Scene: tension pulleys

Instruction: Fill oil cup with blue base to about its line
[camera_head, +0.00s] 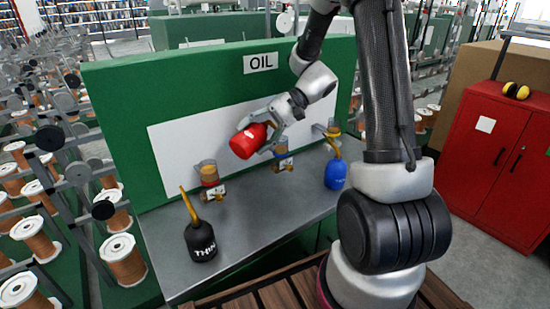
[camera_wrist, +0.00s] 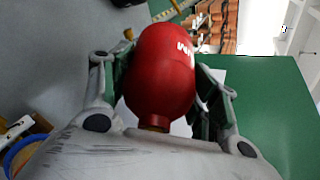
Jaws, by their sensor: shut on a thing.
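My gripper (camera_head: 268,135) is shut on a red oil can (camera_head: 246,142) and holds it tilted on its side above the bench, in front of the white panel. The wrist view shows the can (camera_wrist: 162,75) between both fingers (camera_wrist: 163,82), its brass neck towards my palm; its spout is hidden. The oil cup with a blue base (camera_head: 282,158) is on the panel just right of and below the can. Its glass looks amber; its line and oil level are too small to tell. A blue-ringed amber cup (camera_wrist: 22,155) shows partly at the wrist view's lower left.
A cup with a red base (camera_head: 209,174) is to the left, another cup (camera_head: 333,129) to the right. A black can marked THIN (camera_head: 201,240) and a blue can (camera_head: 335,173) stand on the grey bench (camera_head: 255,215). The bench's middle front is clear.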

